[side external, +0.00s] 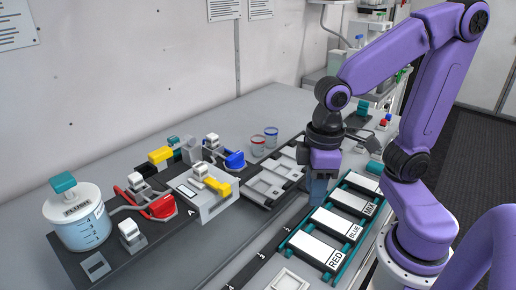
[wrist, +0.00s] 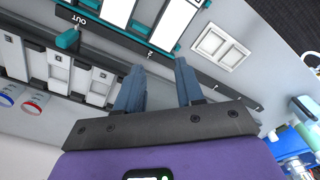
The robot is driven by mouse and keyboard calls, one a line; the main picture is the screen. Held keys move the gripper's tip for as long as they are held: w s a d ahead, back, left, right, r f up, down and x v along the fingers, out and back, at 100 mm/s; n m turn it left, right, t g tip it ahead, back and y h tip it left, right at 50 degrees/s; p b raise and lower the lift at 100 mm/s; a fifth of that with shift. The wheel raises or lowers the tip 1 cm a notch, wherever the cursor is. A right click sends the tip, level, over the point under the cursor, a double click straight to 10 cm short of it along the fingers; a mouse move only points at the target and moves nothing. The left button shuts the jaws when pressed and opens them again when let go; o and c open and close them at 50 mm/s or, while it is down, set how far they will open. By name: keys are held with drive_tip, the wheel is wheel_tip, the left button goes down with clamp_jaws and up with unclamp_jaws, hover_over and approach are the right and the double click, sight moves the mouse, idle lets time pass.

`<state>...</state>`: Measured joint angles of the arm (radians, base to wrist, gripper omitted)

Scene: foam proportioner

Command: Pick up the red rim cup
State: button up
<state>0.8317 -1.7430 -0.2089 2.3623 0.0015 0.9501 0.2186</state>
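The red rim cup (side external: 258,145) is a small clear cup with a red rim, standing on the grey bench near the back wall in the side view. It also shows at the far left of the wrist view (wrist: 33,103). A blue rim cup (side external: 271,135) stands close beside it, and shows in the wrist view too (wrist: 8,95). My gripper (side external: 318,192) points down over the area between the pale slotted tray and the labelled rack, right of and nearer than the cups. In the wrist view its two fingers (wrist: 159,75) are apart with nothing between them.
A pale slotted tray (side external: 266,186) lies between the cups and my gripper. A teal-ended rack (side external: 316,250) with RED and BLUE labels is at the front right. Valves and a FLUSH jar (side external: 77,220) stand at left. Bare bench lies behind the cups.

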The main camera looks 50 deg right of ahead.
drive_tip(key=w+r+m, duration=0.2)
drive_tip(key=w+m, duration=0.6)
drive_tip(key=w, duration=0.3)
drive_tip(key=m, duration=2.1)
hover_over(261, 156)
drive_tip(key=shift+t+h, duration=0.3)
drive_tip(key=shift+t, duration=0.1)
drive_tip(key=f, duration=1)
drive_tip(key=shift+s+d+f, duration=0.1)
drive_tip(key=shift+s+d, duration=0.25)
drive_tip(key=shift+s, duration=0.05)
drive_tip(key=shift+w+a+f, duration=0.1)
drive_tip(key=shift+w+f, duration=0.05)
drive_tip(key=shift+f, duration=0.7)
drive_tip(key=shift+w+a+f, duration=0.1)
drive_tip(key=shift+f, duration=0.8)
drive_tip(key=shift+w+a+f, duration=0.1)
drive_tip(key=shift+w+f, duration=0.05)
drive_tip(key=shift+f, duration=0.7)
clamp_jaws()
